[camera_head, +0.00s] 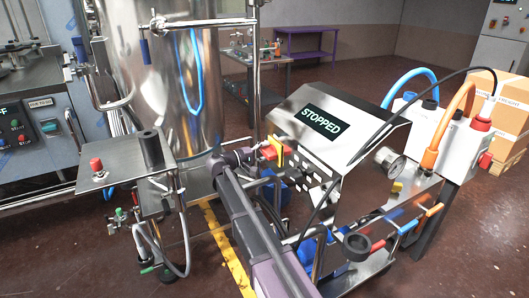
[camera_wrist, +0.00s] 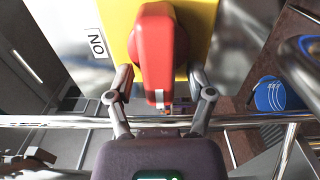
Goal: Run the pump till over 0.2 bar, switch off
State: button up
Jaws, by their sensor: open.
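The pump unit (camera_head: 330,165) is a metal cabinet whose display (camera_head: 321,122) reads STOPPED. A round pressure gauge (camera_head: 390,161) is on its right side; its needle is too small to read. A red rotary switch (camera_head: 270,151) on a yellow plate sits at the cabinet's left end. In the wrist view the red switch handle (camera_wrist: 154,55) points up and down over the yellow plate (camera_wrist: 196,30), with an ON label (camera_wrist: 97,44) to its left. My gripper (camera_wrist: 160,84) is open, a finger on each side of the handle's lower part. Contact cannot be told.
Blue and orange hoses (camera_head: 432,135) run to a white box (camera_head: 450,140) at the right. A steel tank (camera_head: 165,80) and a small table with a red button (camera_head: 97,164) stand left. Metal rails (camera_wrist: 240,121) cross close by my gripper. Cardboard boxes (camera_head: 505,110) stand far right.

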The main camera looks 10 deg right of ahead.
jog(key=shift+a, duration=0.15)
jog(key=v, duration=1.1)
jog(key=shift+a, duration=0.3)
jog(key=shift+s, duration=0.25)
